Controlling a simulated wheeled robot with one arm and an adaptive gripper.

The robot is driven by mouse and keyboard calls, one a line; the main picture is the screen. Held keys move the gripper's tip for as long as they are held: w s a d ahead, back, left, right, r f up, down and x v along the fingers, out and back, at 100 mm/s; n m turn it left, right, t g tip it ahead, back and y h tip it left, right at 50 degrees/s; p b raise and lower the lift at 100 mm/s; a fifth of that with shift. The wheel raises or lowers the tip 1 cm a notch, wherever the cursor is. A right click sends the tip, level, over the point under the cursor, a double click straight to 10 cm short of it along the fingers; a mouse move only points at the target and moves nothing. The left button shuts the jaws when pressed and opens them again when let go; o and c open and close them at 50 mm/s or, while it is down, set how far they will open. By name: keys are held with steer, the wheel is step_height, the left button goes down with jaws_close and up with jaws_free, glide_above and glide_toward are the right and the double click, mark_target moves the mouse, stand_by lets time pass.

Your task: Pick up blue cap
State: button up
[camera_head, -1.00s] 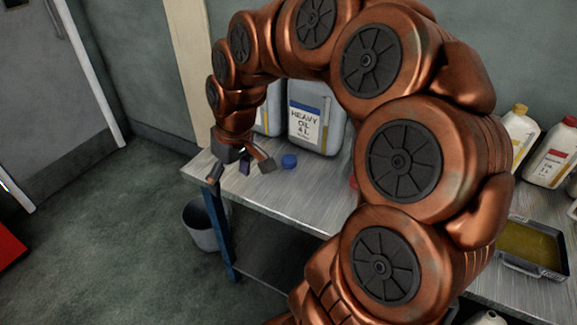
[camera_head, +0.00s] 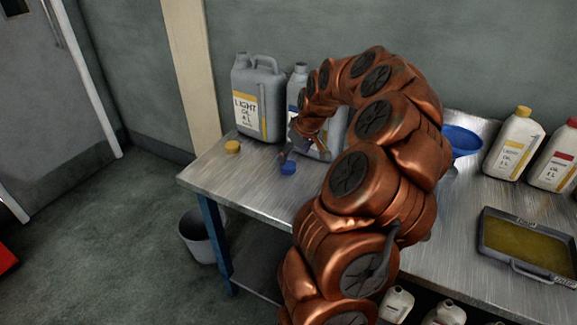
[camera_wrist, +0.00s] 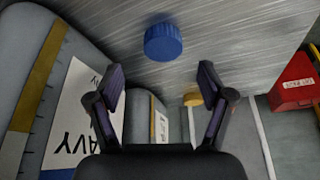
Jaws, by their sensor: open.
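The blue cap (camera_head: 288,167) lies on the metal workbench (camera_head: 262,190), in front of the heavy oil jug. In the wrist view the blue cap (camera_wrist: 163,42) is beyond my fingertips, centred between them and apart from both. My gripper (camera_wrist: 162,85) is open and empty, with its two dark fingers spread. In the head view my gripper (camera_head: 289,152) is just behind and above the cap, partly hidden by my arm.
The heavy oil jug (camera_wrist: 70,110) stands close to my left finger in the wrist view. A light oil jug (camera_head: 258,95) and a yellow cap (camera_head: 233,147) are to the left. A blue funnel (camera_head: 461,141), smaller bottles and an oil tray (camera_head: 527,245) are to the right.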

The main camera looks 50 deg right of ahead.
mark_target(289, 165)
steer(key=shift+p+x, duration=0.6)
steer(key=shift+x, duration=2)
steer(key=shift+s+a+f, duration=0.1)
steer(key=shift+s+a, duration=0.05)
steer(key=shift+a, duration=0.05)
steer(key=c, duration=0.8)
